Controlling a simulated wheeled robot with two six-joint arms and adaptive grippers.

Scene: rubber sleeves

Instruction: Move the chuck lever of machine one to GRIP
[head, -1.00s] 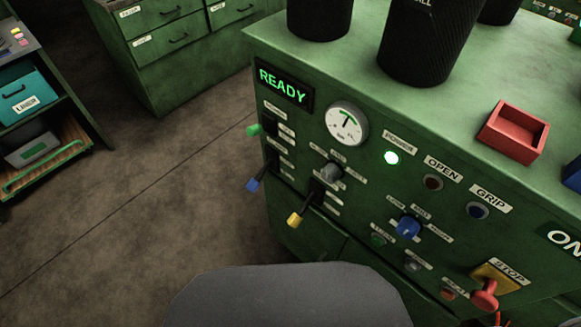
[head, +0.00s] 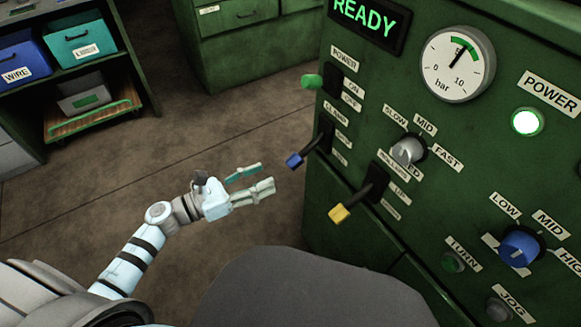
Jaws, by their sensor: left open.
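The green machine panel (head: 440,130) carries a column of levers on its left side. A blue-tipped lever (head: 295,160) sticks out and down to the left from its slot; the small label above it is too blurred to read surely, and no GRIP label is legible beside it. A green-tipped lever (head: 312,81) under a POWER label is above it. A yellow-tipped lever (head: 340,213) is lower right, angled down. My left gripper (head: 262,179) is open and empty, left of and slightly below the blue tip, apart from it, fingers pointing right. My right gripper is out of view.
The lit READY display (head: 368,22), pressure gauge (head: 457,63), grey knob (head: 407,151) and blue knob (head: 519,246) are on the panel. Shelves with a blue WIRE bin (head: 22,66) stand at left. Open floor lies between shelves and machine.

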